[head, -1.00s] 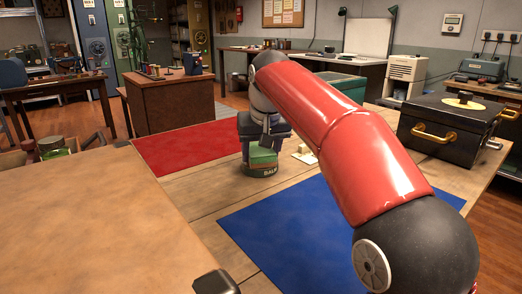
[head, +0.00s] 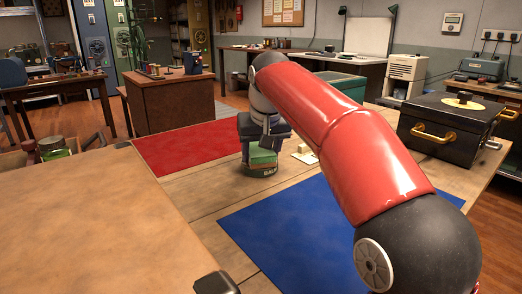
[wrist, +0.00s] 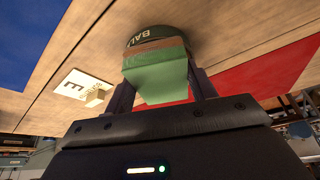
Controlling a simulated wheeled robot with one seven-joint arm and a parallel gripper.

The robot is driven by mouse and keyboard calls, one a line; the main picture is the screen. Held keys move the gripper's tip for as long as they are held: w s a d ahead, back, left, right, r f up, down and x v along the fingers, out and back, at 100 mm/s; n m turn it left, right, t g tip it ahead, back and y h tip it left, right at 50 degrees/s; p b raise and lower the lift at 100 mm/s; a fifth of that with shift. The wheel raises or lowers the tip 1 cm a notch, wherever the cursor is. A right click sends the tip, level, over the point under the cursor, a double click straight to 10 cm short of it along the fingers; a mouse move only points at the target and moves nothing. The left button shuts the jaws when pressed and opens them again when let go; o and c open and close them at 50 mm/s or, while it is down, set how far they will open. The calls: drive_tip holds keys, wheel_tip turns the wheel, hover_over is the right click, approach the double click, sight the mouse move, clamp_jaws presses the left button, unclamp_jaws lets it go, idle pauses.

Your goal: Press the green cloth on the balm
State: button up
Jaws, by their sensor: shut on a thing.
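The balm (head: 260,171) is a round dark green tin with pale lettering on the wooden table, between the red and blue areas. In the wrist view the balm (wrist: 146,36) shows its lettered side just past the cloth. The green cloth (wrist: 155,70) is a folded pad between my fingers, against or very close to the tin; contact is hard to tell. In the head view the green cloth (head: 262,157) shows over the tin. My gripper (wrist: 160,90) is shut on the cloth, pointing down at the balm.
A blue mat (head: 300,235) and a red mat (head: 185,147) lie on the table. A small pale block on a card (head: 306,153) lies just right of the tin. A black case with brass handles (head: 450,130) stands at the right. A jar (head: 54,147) stands at the far left.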

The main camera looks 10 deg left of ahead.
drive_tip(key=shift+f, duration=0.2)
wheel_tip(320, 180, up, 3)
drive_tip(key=p, duration=0.2)
drive_tip(key=shift+f+p, duration=0.2)
drive_tip(key=shift+p, duration=0.15)
drive_tip(key=shift+r, duration=2.3)
